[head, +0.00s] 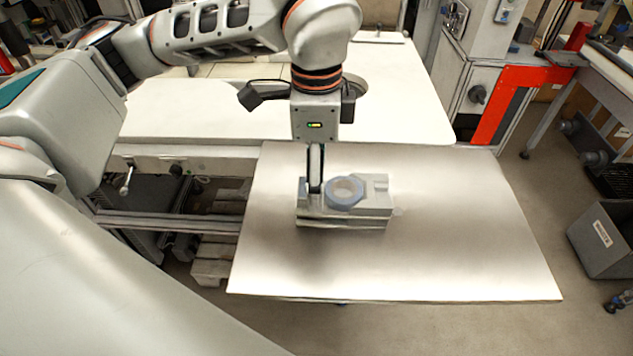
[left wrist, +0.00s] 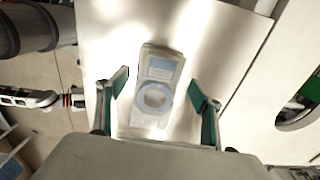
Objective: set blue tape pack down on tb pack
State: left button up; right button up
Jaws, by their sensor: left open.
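The blue tape pack (head: 345,206) is a pale blue ring lying flat on top of the tb pack (head: 377,203), a light grey block on the metal table. In the left wrist view the ring (left wrist: 154,113) sits over the lower middle of the block (left wrist: 148,132), with a bluish square area above it. My left gripper (head: 316,188) points down at the left of the ring in the head view. In the left wrist view its fingers (left wrist: 159,80) are apart, one on each side of the block, with nothing held. Whether a finger touches the block is unclear.
The metal table (head: 450,260) is bare around the block. A white worktop (head: 200,110) with a round opening adjoins it at the back. A red-framed machine (head: 505,105) stands at the back right, and a grey bin (head: 603,240) is on the floor at right.

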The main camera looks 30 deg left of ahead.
pick_arm(q)
notch_tip(320, 180, up, 9)
jog(key=shift+r, duration=0.2)
jog(key=shift+d+f, duration=0.1)
dwell(0.5)
